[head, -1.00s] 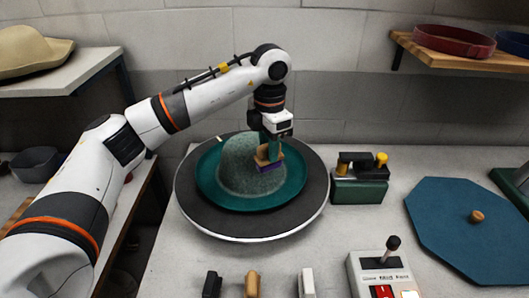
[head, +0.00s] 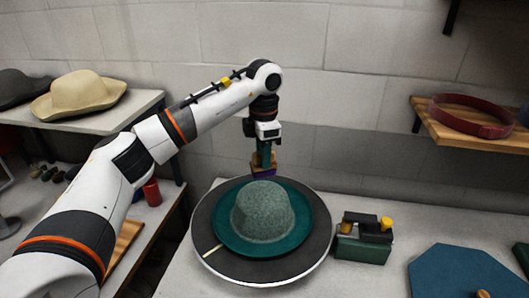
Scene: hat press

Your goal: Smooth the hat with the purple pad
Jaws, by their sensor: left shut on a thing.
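The hat (head: 262,211) has a speckled grey-green crown and a wide teal brim. It sits crown up on a dark round turntable (head: 318,240) with a pale rim. A pale mark shows on the turntable's front left. My left gripper (head: 263,153) is shut on the purple pad (head: 263,172), held by its brown block. The pad is behind the crown, near the far edge of the brim. I cannot tell whether it touches the brim or hovers above it. My right gripper is not in view.
A dark green device with a yellow knob (head: 364,238) stands close to the turntable's right. A blue octagonal board (head: 465,275) lies at the front right. A cream hat (head: 80,95) rests on the left shelf, and a red band (head: 471,116) on the right shelf.

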